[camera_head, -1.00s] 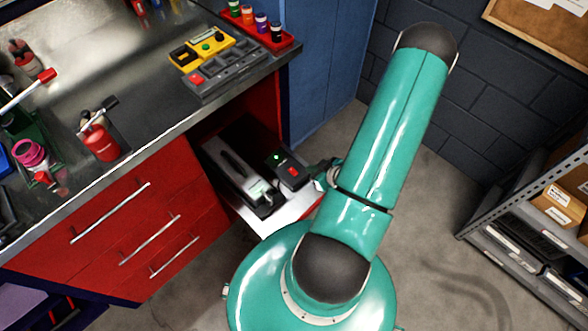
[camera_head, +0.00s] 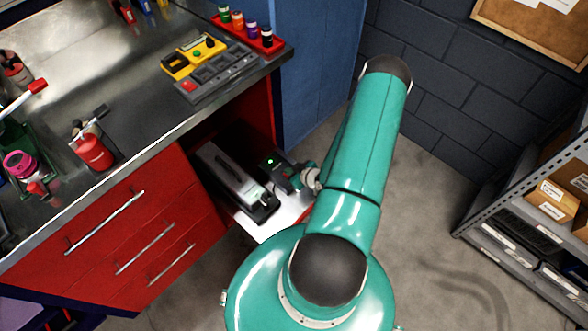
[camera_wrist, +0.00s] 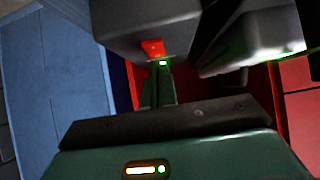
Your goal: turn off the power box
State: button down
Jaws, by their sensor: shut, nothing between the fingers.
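The power box (camera_head: 271,161) is a small dark box with a lit green light, on the white shelf in the bench's opening. In the wrist view the power box (camera_wrist: 120,18) fills the upper middle. Its red switch (camera_wrist: 152,47) and green light (camera_wrist: 163,63) show there. My gripper (camera_head: 297,177) is shut and empty at the box's right end in the head view. The fingers (camera_wrist: 158,85) point at the switch side in the wrist view, close to the green light. I cannot tell whether they touch.
A long grey device (camera_head: 232,172) with a black base stands left of the power box, close beside it. The red drawer cabinet (camera_head: 120,235) bounds the opening at left, and a blue cabinet (camera_head: 318,70) stands behind.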

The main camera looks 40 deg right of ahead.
jog(key=shift+w+f, duration=0.1)
jog(key=shift+f, duration=0.45)
jog(key=shift+f, duration=0.15)
jog(key=shift+w+r, duration=0.3)
jog(key=shift+w, duration=0.5)
jog(key=shift+w+r, duration=0.1)
